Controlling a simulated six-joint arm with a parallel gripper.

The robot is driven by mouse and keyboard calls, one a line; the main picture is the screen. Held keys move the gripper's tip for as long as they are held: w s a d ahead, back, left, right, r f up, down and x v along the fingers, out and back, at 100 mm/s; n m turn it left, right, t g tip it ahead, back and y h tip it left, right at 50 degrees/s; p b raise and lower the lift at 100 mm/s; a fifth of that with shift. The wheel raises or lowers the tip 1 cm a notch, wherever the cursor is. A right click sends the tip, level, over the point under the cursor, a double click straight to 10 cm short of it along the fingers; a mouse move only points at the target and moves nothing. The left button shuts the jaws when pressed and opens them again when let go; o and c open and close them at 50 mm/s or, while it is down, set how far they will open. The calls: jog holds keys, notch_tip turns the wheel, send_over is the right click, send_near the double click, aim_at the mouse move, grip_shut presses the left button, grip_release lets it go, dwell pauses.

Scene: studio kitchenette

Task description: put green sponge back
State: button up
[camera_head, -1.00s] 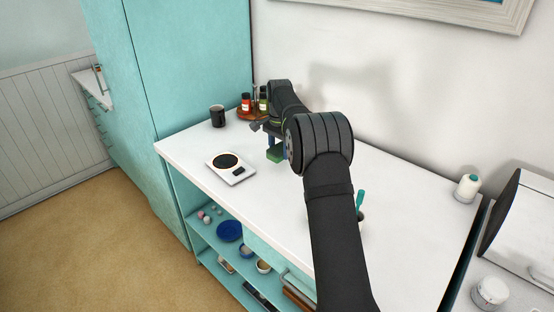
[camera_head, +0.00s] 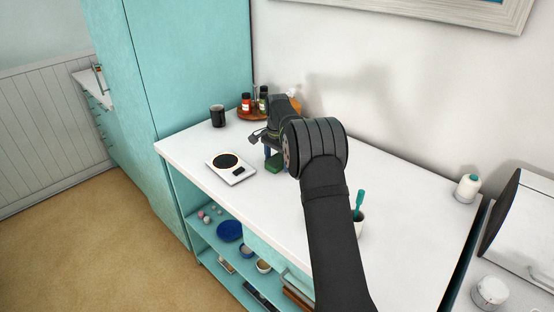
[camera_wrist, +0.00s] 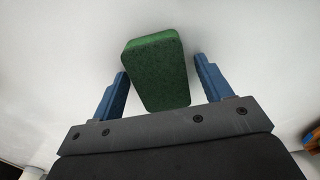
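The green sponge (camera_head: 275,164) shows at the countertop just right of the kitchen scale, below my gripper (camera_head: 272,147). In the wrist view the sponge (camera_wrist: 158,72) lies between the two blue fingers of my gripper (camera_wrist: 160,82), tilted a little. The fingers are spread wide. A clear gap shows between the sponge and the right finger; the left finger is close to the sponge, and I cannot tell if it touches. The sponge seems to rest on the white counter (camera_head: 400,215), though its underside is hidden.
A white scale (camera_head: 231,168) with a dark round plate stands left of the sponge. A black mug (camera_head: 217,116) and a tray of bottles (camera_head: 254,106) stand behind. A cup with a teal brush (camera_head: 359,208) is to the right of my arm. The counter's front edge is near the scale.

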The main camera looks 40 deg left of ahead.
aim_at(277, 159)
jog(key=shift+r, duration=0.1)
notch_tip(277, 159, up, 12)
dwell(0.6)
notch_tip(277, 159, down, 12)
jog(key=shift+f, duration=0.1)
notch_tip(277, 159, up, 2)
jog(key=shift+r, duration=1)
